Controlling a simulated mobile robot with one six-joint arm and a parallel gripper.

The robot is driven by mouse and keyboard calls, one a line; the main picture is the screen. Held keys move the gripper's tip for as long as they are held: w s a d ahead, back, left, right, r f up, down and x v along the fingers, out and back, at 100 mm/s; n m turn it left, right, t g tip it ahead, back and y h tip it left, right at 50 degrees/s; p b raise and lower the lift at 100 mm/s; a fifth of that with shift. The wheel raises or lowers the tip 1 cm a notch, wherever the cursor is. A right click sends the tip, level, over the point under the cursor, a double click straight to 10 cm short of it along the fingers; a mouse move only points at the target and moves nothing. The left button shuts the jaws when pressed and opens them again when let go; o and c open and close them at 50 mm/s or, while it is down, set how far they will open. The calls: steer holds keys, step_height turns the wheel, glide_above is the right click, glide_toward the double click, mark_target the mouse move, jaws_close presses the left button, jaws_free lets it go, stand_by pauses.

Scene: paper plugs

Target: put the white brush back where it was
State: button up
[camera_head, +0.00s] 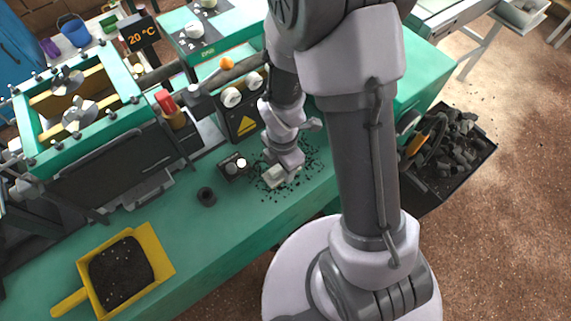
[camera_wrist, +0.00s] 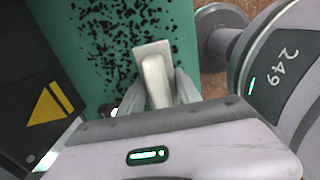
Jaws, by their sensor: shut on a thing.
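The white brush (camera_wrist: 153,62) is in my gripper (camera_wrist: 158,92), pinched between its two fingers in the wrist view. Its pale block points away from the fingers, over scattered black bits (camera_wrist: 125,30) on the green bench. In the head view the white brush (camera_head: 275,178) shows at the end of my gripper (camera_head: 284,166), low over or on the bench (camera_head: 225,240) among the black bits. I cannot tell whether the brush touches the bench. Its bristles are hidden.
A small box with round buttons (camera_head: 234,167) and a black ring (camera_head: 206,196) stand just left of the brush. A yellow dustpan (camera_head: 153,249) with dark material lies at the lower left. A dark panel with a yellow warning triangle (camera_head: 244,125) stands behind. A bin of black chunks (camera_head: 437,189) is right.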

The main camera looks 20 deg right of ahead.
steer(key=w, duration=0.1)
steer(key=w+d, duration=0.2)
steer(key=shift+w+f, duration=0.2)
steer(key=shift+f+b, duration=1.35)
steer(key=shift+f, duration=0.55)
steer(key=o, duration=1.3)
